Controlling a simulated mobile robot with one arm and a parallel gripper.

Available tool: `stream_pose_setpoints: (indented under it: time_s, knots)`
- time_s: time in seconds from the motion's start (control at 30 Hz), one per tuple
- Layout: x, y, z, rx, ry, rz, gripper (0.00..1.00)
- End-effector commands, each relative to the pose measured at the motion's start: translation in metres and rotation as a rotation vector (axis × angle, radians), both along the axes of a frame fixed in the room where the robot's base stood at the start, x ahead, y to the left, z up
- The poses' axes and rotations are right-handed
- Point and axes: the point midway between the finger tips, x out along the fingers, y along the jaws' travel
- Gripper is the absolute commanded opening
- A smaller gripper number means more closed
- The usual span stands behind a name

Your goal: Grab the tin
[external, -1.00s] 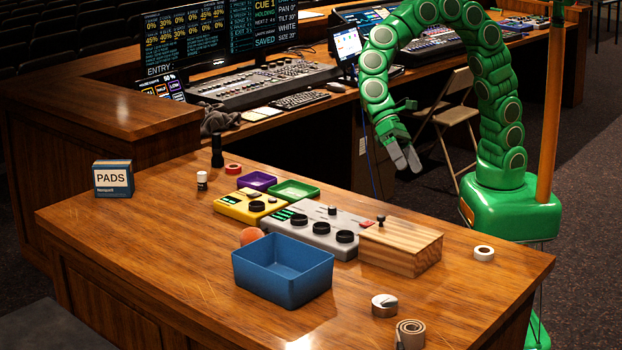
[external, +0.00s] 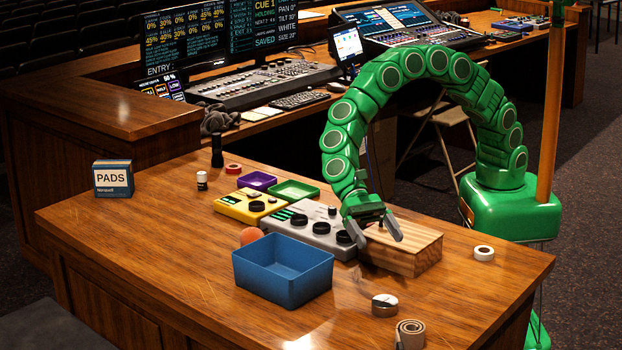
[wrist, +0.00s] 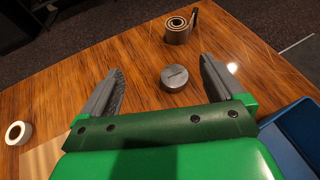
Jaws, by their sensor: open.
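The tin (external: 384,305) is a small round silver can on the wooden desk, right of the blue bin and near the desk's front edge. In the wrist view the tin (wrist: 174,78) stands upright ahead of my gripper, between the lines of the two fingers and nearer the right one. My gripper (external: 379,239) is open and empty, above the wooden block and apart from the tin. Its two grey fingers (wrist: 154,78) are spread wide in the wrist view.
A blue bin (external: 283,291) stands left of the tin. A rolled strap (external: 410,335) lies close in front of it. A wooden block (external: 412,257) and grey control box (external: 312,231) sit behind. A white tape roll (external: 484,253) lies to the right, with bare desk between.

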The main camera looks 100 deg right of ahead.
Motion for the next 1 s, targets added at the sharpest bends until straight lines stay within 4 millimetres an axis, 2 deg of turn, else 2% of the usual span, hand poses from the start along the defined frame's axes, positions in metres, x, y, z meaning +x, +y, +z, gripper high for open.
stream_pose_setpoints:
  time_s: [0.03, 0.23, 0.43, 0.93, 1.0]
  knots:
    - [0.003, 0.007, -0.008, 0.000, 0.021, -0.014, 0.95]
    - [0.012, 0.023, -0.021, 0.006, 0.069, -0.054, 0.95]
    - [0.013, 0.025, -0.036, 0.005, 0.080, -0.061, 0.95]
    - [0.013, 0.025, -0.106, 0.005, 0.079, -0.061, 0.95]
    - [0.010, 0.033, -0.109, 0.005, 0.078, -0.059, 0.95]
